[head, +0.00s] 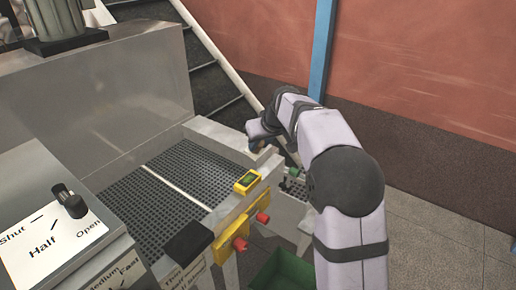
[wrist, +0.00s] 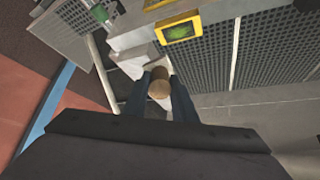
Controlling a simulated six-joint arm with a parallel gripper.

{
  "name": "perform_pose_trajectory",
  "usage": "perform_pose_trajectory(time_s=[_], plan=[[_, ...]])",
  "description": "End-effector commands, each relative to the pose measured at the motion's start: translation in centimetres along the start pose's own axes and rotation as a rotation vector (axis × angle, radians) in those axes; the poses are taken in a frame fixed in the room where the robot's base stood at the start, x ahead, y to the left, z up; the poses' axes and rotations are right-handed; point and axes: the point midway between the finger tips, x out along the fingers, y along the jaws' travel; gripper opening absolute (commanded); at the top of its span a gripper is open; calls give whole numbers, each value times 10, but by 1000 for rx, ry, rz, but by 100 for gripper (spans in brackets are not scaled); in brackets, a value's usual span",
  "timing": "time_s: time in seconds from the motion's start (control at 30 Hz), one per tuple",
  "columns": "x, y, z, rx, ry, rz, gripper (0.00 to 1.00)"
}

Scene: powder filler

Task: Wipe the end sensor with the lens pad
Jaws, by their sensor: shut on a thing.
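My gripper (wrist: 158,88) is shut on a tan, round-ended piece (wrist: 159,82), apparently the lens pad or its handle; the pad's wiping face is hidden. In the head view my gripper (head: 257,142) is at the far end of the machine's front rail, where its fingers are partly hidden. A small grey block (wrist: 146,54) lies just beyond the held piece in the wrist view; I cannot tell if they touch. A yellow unit with a green screen (head: 247,182) sits on the rail, nearer the camera than my gripper. I cannot tell which part is the end sensor.
The perforated black deck (head: 150,200) lies behind the rail. Red knobs on yellow mounts (head: 240,243) stick out in front. A black pad-like block (head: 190,243) and a dial panel (head: 50,240) stand nearer. A green bin (head: 283,270) is below.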

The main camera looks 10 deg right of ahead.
Motion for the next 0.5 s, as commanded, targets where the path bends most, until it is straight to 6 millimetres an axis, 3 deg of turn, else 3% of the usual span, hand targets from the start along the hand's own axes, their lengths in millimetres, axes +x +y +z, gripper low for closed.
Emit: perform_pose_trajectory(time_s=[0.37,0.5], plan=[[4,0,1,0,2,0,2],[-3,0,-5,0,5,0,2]])
